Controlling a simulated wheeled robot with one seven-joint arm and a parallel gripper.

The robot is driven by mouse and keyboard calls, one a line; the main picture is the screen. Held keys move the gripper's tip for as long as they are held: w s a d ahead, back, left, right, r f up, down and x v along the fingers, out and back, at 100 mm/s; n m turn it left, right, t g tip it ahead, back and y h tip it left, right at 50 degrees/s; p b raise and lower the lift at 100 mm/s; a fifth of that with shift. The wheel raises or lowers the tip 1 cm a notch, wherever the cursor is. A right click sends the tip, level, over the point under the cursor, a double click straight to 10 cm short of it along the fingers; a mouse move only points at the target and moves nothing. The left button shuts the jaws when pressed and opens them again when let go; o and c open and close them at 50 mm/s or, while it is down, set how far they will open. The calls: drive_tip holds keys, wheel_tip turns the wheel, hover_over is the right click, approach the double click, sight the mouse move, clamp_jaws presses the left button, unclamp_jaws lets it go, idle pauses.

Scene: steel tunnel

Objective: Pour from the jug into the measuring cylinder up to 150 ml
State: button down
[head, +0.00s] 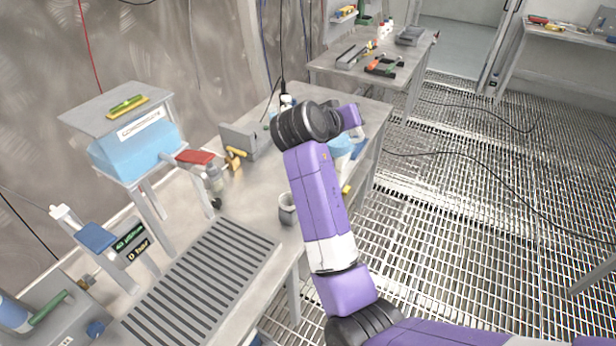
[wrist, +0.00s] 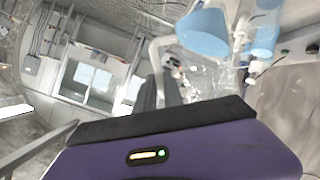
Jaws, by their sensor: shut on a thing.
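My gripper (wrist: 160,92) shows from behind in the wrist view, its purple body across the bottom. It is shut on the pale handle (wrist: 158,62) of what looks like the jug. A light blue body (wrist: 203,33) shows beside the handle, probably part of the jug. In the head view my arm hides most of the gripper (head: 350,117), over the right side of the workbench. A light blue object (head: 341,147) shows just below it; I cannot tell whether it is the jug. I cannot make out the measuring cylinder or any liquid level clearly.
A blue bin (head: 135,150) stands under a small raised shelf at left.

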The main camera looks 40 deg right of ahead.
drive_tip(key=shift+s+d+r+m+t+b, duration=0.15)
drive_tip(key=shift+s+r+m+t+b, duration=0.3)
drive_tip(key=shift+m, duration=0.35)
drive_tip(key=shift+f, duration=0.1)
wheel_tip(320, 180, down, 3)
drive_tip(key=m+t+b, duration=0.1)
drive_tip(key=b, duration=0.3)
drive_tip(key=shift+w+t+y+b, duration=0.1)
drive_tip(key=shift+t+y+b, duration=0.2)
drive_tip(key=shift+y, duration=0.1)
drive_tip(key=shift+w+f+m+t+b, duration=0.1)
drive_tip(key=shift+f+m+t+b, duration=0.35)
drive_tip(key=shift+m+b, duration=0.65)
drive_tip(key=shift+n, duration=0.3)
drive_tip(key=shift+r+p, duration=1.15)
drive_tip(key=shift+r, duration=0.4)
drive_tip(key=shift+f, duration=0.1)
